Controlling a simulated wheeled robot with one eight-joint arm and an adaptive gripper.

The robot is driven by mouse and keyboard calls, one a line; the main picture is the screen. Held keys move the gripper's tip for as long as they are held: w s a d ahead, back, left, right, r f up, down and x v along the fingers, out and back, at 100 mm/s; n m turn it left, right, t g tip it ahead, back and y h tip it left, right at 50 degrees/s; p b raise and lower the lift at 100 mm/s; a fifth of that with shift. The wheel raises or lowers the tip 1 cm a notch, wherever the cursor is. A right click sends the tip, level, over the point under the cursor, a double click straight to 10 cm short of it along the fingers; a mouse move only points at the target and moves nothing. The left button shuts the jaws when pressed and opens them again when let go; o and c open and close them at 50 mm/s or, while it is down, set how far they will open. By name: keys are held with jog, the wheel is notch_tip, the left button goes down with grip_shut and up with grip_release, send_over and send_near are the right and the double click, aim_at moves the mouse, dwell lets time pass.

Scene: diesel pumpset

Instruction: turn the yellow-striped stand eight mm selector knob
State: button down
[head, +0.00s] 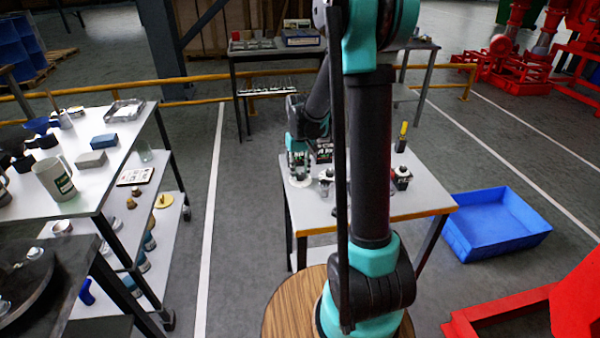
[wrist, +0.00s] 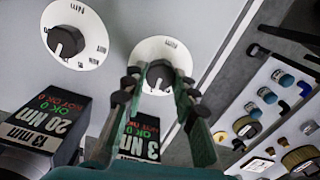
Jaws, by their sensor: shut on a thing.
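In the wrist view, a dark selector knob (wrist: 158,75) sits at the centre of a round white dial (wrist: 147,50) on a pale surface. My gripper (wrist: 160,80) is shut on this knob, one finger on each side. A black label block (wrist: 138,138) with "Nm" and "mm" lettering stands below the dial, partly hidden by the fingers; I cannot clearly read its number. In the head view, my gripper (head: 298,162) reaches down at the left side of the yellow-edged table (head: 420,205), over a small white disc (head: 300,181).
A second dial with a knob (wrist: 66,42) is at the left, above a block reading "20 Nm, 13 mm" (wrist: 42,125). Dark tools (head: 401,178) stand on the table. A blue bin (head: 495,222) is on the floor at right, a loaded trolley (head: 110,165) at left.

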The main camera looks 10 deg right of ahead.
aim_at(300, 174)
jog(key=shift+m, duration=0.4)
jog(key=c, duration=1.2)
grip_release()
jog(key=shift+r, duration=0.1)
notch_tip(300, 174, up, 12)
jog(key=shift+f, duration=0.1)
